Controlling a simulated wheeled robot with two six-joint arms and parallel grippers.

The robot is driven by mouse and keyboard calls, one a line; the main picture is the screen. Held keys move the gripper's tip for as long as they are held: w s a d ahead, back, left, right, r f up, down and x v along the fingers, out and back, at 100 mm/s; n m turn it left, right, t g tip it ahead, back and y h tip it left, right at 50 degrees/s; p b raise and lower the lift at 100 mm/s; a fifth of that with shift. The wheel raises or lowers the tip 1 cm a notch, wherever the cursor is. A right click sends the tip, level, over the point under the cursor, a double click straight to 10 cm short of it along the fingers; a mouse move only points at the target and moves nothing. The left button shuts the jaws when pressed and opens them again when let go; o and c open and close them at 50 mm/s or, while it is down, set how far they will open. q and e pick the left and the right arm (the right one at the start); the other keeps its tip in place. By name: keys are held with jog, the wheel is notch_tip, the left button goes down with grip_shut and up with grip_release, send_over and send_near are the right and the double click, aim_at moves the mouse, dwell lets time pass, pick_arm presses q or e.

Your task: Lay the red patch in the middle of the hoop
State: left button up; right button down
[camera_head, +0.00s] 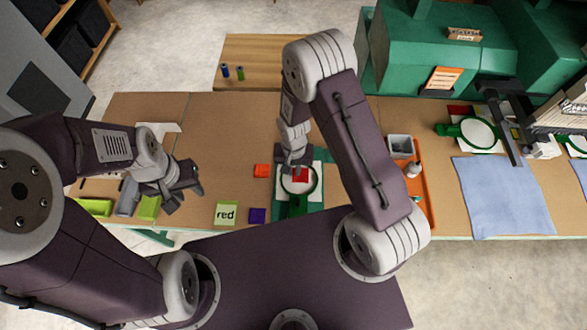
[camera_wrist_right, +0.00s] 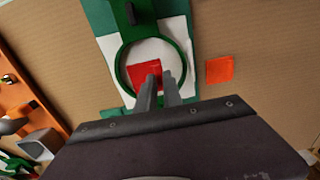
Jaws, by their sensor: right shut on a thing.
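The green hoop (camera_head: 317,187) with white cloth inside lies on a green and white mat in front of me; it also shows in the right wrist view (camera_wrist_right: 186,65). The red patch (camera_head: 301,175) is within the hoop's outline, towards its far side in the head view. My right gripper (camera_head: 295,168) is shut on the red patch, which shows at its fingertips in the wrist view (camera_wrist_right: 141,73). I cannot tell whether the patch touches the cloth. My left gripper (camera_head: 184,190) appears open and empty, left of the hoop.
An orange patch (camera_head: 262,171), a purple patch (camera_head: 257,215) and a card reading "red" (camera_head: 226,213) lie left of the hoop. An orange tray (camera_head: 424,190) stands to the right, with a blue cloth (camera_head: 502,197) beyond. Thread spools (camera_head: 240,73) stand behind.

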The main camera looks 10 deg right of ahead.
aim_at(294, 175)
jog(key=shift+a+f+b, duration=0.15)
jog(key=shift+f+b, duration=0.2)
jog(key=shift+f, duration=0.05)
jog(key=shift+f+b, duration=0.55)
jog(key=shift+f, duration=0.15)
jog(key=shift+f+b, duration=0.5)
jog(key=shift+f, duration=0.15)
jog(key=c, duration=1.4)
grip_release()
jog(key=shift+r, duration=0.1)
notch_tip(294, 175, up, 7)
jog(key=p, duration=0.6)
jog(key=shift+r, duration=0.15)
jog(key=shift+f, duration=0.2)
